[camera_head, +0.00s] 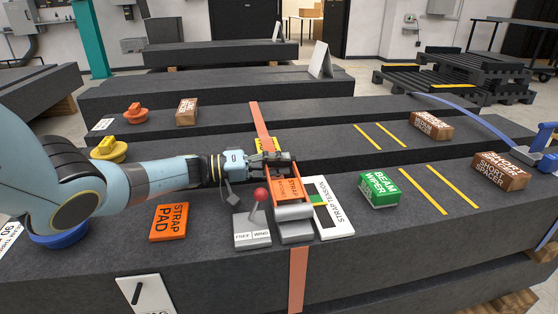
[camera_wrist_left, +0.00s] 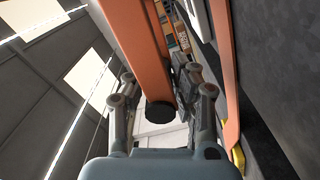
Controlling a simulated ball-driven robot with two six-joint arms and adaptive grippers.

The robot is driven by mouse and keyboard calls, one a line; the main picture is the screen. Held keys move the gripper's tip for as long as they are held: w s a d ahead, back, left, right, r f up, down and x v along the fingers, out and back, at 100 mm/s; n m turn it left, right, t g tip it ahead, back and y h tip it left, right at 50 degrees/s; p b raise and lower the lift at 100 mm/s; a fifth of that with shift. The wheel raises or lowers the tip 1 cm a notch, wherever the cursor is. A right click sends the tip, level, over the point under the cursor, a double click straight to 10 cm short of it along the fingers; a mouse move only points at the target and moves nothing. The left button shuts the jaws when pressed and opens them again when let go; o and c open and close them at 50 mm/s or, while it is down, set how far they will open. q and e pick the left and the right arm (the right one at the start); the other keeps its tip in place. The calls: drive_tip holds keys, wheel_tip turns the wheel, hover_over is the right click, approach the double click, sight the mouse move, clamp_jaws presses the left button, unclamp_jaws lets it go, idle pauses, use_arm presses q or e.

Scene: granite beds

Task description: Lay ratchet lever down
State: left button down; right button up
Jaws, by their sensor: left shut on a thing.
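The ratchet lever (camera_head: 287,189) is an orange bar with a dark grip at its top, rising from the grey ratchet body (camera_head: 294,226) on the near granite beam. It stands up, tilted. My left gripper (camera_head: 272,160) is shut around the lever's top end, coming in from the left. In the left wrist view the orange lever (camera_wrist_left: 142,45) with a dark round end (camera_wrist_left: 160,112) lies between my two fingers (camera_wrist_left: 160,88). A salmon strap (camera_head: 298,279) hangs down the beam's front below the ratchet. My right gripper is out of view.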

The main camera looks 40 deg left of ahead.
use_arm(q)
drive_tip(key=shift+w+a, duration=0.1)
drive_tip(key=c, duration=1.1)
unclamp_jaws()
drive_tip(key=shift+r, duration=0.1)
drive_tip(key=shift+a, duration=0.1)
drive_tip(key=v, duration=0.7)
drive_tip(key=shift+s+a, duration=0.15)
drive_tip(key=shift+s, duration=0.05)
